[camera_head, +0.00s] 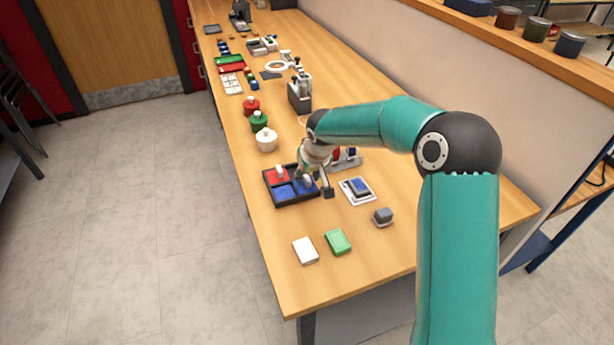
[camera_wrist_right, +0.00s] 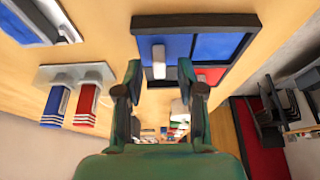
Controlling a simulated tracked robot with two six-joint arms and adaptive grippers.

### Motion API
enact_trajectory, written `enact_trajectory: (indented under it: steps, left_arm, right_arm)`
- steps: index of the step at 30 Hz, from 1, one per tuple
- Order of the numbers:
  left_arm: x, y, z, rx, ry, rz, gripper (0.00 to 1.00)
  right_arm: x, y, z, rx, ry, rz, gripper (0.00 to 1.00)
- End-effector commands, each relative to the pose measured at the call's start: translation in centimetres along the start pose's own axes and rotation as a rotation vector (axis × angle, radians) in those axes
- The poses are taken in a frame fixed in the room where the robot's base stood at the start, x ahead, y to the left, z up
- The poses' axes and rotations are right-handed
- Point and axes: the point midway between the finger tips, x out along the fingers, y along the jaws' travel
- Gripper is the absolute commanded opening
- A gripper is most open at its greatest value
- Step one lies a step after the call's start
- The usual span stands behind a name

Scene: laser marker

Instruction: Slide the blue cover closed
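A black tray (camera_head: 270,200) with red and blue sections stands on the table. The blue cover (camera_wrist_right: 180,47) has a white knob (camera_wrist_right: 158,62) and lies beside another blue section (camera_wrist_right: 220,48) in the right wrist view; I cannot tell how far it is slid. A red section (camera_head: 276,176) with a white knob shows in the head view. My right gripper (camera_head: 314,184) is over the tray's right side, partly hiding it. My left gripper is not in view.
A blue block on a white plate (camera_head: 358,190) and a grey cube (camera_head: 382,216) lie to the right. White (camera_head: 305,250) and green (camera_head: 338,241) boxes lie in front. A plate with red and blue parts (camera_wrist_right: 75,75) is near the tray. Red, green and white pots (camera_head: 266,140) stand behind.

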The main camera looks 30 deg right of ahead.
Motion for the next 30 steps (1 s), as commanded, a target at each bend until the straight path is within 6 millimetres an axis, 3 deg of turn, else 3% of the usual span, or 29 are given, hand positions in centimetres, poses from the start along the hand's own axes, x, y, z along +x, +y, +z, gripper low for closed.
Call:
enact_trajectory:
  steps: [5, 14, 21, 30]
  left_arm:
    - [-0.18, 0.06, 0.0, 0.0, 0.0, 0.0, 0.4]
    - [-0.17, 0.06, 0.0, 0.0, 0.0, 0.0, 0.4]
    - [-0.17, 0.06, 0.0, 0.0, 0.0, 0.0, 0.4]
    - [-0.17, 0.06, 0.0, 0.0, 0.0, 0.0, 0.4]
  right_arm:
    - [1.25, 0.07, 0.01, 0.001, 0.0, 0.001, 0.39]
    - [1.44, 0.08, 0.01, 0.002, 0.001, 0.0, 0.39]
    - [1.41, 0.1, 0.02, 0.002, 0.001, 0.0, 0.0]
    - [1.39, 0.12, 0.03, 0.002, 0.001, 0.0, 0.0]
